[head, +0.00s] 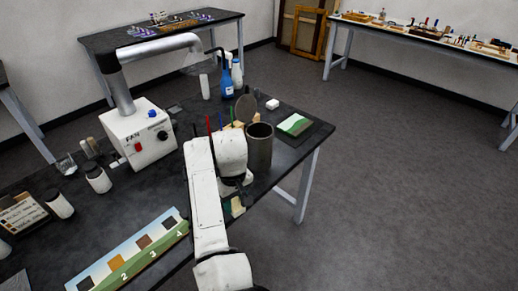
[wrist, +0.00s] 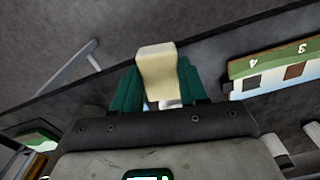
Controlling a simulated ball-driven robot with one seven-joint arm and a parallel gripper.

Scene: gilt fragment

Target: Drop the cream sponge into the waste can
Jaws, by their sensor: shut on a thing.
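The cream sponge (wrist: 156,66) is pinched between the green fingers of my gripper (wrist: 160,85) in the wrist view, and its end sticks out past the fingertips. In the head view my gripper (head: 236,206) is low at the table's front edge, partly hidden by my arm, with a small cream and green patch showing. The waste can (head: 259,150) is a dark grey open cylinder standing on the table just beyond my gripper, to its upper right. The sponge is outside the can. The can's inside is mostly hidden.
A white fan box (head: 139,137) with a thick grey duct stands left of my arm. A blue bottle (head: 227,82) is behind the can, and a green and white pad (head: 295,124) lies to its right. A numbered swatch strip (head: 130,258) lies at the front left.

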